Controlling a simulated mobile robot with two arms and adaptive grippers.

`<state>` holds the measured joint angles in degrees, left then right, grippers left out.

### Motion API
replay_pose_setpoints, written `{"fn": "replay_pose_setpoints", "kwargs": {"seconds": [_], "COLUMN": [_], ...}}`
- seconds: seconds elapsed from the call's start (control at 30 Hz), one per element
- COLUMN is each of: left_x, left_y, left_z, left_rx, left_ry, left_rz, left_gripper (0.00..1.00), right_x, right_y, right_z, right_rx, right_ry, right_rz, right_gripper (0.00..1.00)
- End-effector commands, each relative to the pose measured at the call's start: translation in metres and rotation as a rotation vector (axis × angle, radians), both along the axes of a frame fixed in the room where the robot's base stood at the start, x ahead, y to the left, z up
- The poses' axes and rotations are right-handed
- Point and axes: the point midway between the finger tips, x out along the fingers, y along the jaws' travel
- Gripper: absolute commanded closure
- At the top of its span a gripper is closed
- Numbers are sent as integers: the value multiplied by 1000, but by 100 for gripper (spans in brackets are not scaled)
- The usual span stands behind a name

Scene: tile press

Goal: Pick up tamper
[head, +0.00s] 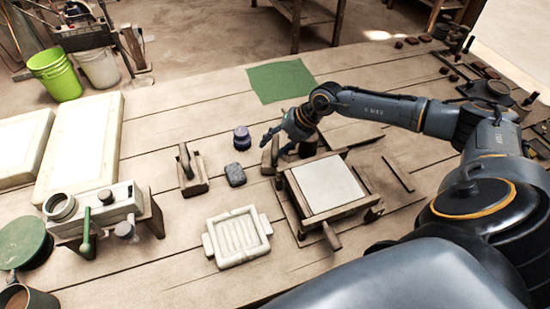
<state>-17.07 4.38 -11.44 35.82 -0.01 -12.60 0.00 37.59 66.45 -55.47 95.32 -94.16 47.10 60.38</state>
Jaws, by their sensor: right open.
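I cannot tell for sure which of the two is the tamper. My right gripper (268,144) is open, its fingers pointing left and down. Whether it touches the handle below is unclear. My left gripper is out of view.
The wooden press (333,218) holds a pale square slab (327,184). A green mat (281,81) lies behind. Table between mat and jar is clear.

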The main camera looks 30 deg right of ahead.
Motion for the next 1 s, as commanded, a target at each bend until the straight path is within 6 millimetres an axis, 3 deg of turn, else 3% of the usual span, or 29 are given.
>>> {"fn": "replay_pose_setpoints", "kwargs": {"seconds": [0.2, 0.43, 0.83, 1.0], "left_x": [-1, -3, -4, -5], "left_y": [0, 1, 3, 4], "left_z": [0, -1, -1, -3], "left_rx": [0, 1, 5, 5], "left_ry": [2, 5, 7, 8], "left_rz": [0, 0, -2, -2], "left_gripper": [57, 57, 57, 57], "right_x": [1, 1, 1, 2], "right_y": [1, 0, 0, 0], "right_z": [-1, -1, 3, 26], "right_rx": [0, 0, 1, 0], "right_ry": [-2, -1, -4, -8], "right_rz": [0, -1, 0, 0], "right_gripper": [54, 99, 100, 100]}}
